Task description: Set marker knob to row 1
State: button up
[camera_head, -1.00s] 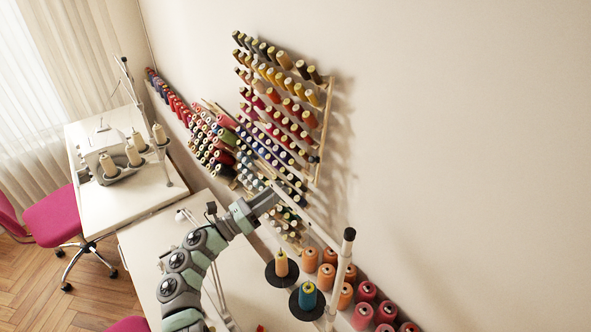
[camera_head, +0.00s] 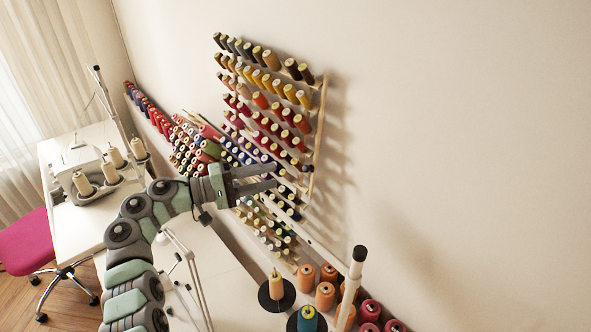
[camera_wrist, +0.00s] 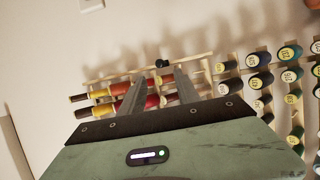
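The thread rack (camera_head: 318,125) hangs on the wall with several slanted rows of spools. A small dark knob (camera_head: 307,168), which looks like the marker knob, sits low on the rack's right side post, well below the top row. My gripper (camera_head: 276,176) is open and empty, left of the knob, its fingers pointing right toward it. In the wrist view the dark knob (camera_wrist: 162,64) shows just beyond and between the two parted fingertips (camera_wrist: 161,77). The fingers appear not to touch it. Row numbers cannot be read.
Spools fill the rack close to my gripper. A white pole with a black cap (camera_head: 360,253) rises in front at the lower right. Orange spools (camera_head: 325,296) stand along the wall. A sewing machine (camera_head: 85,165) stands on the left table. The wall right of the rack is clear.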

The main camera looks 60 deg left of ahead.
aim_at(303, 169)
jog(key=w, duration=0.2)
jog(key=w+p, duration=0.1)
jog(key=w, duration=0.2)
jog(key=w+d, duration=0.1)
jog(key=w, duration=0.2)
jog(key=shift+w+r, duration=0.1)
jog(key=shift+w, duration=0.05)
grip_shut()
dwell(1.1)
